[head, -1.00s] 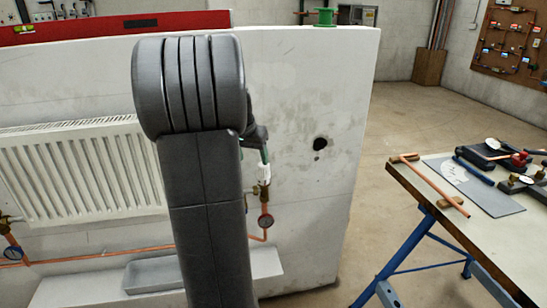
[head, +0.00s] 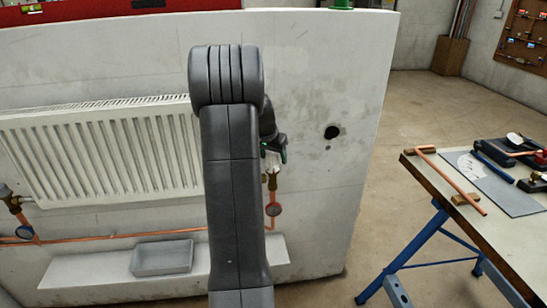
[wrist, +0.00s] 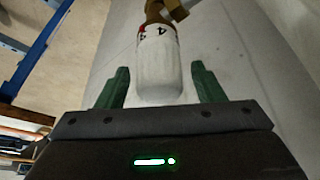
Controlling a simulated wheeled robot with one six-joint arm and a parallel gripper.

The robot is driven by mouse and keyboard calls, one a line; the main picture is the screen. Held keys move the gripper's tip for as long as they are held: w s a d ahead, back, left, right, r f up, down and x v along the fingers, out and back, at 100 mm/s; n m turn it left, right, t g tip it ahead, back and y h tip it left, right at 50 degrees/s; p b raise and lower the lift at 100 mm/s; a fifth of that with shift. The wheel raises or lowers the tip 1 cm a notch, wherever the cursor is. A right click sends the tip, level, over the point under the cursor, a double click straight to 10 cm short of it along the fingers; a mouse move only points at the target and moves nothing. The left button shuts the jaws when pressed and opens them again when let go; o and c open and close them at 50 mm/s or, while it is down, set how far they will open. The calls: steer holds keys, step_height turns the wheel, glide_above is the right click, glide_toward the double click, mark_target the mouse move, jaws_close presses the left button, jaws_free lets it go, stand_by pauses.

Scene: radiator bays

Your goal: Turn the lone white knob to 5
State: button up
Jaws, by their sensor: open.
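The white knob (head: 272,163) sits on a brass valve at the right end of the radiator, partly hidden by my gripper (head: 274,148). In the wrist view the white knob (wrist: 158,72) shows a black 4 and a red mark near its brass end. My gripper (wrist: 160,80) is open, with one green finger on each side of the knob. Small gaps show between knob and fingers, so it is not clamped. My arm hides the radiator's right end.
The white radiator (head: 100,150) hangs on the wall panel, with a dark-capped valve (head: 10,197) at its left. A workbench (head: 440,195) stands at right.

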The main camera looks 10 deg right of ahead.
steer(key=shift+w+d+f, duration=0.15)
steer(key=shift+f, duration=0.35)
steer(key=c, duration=1)
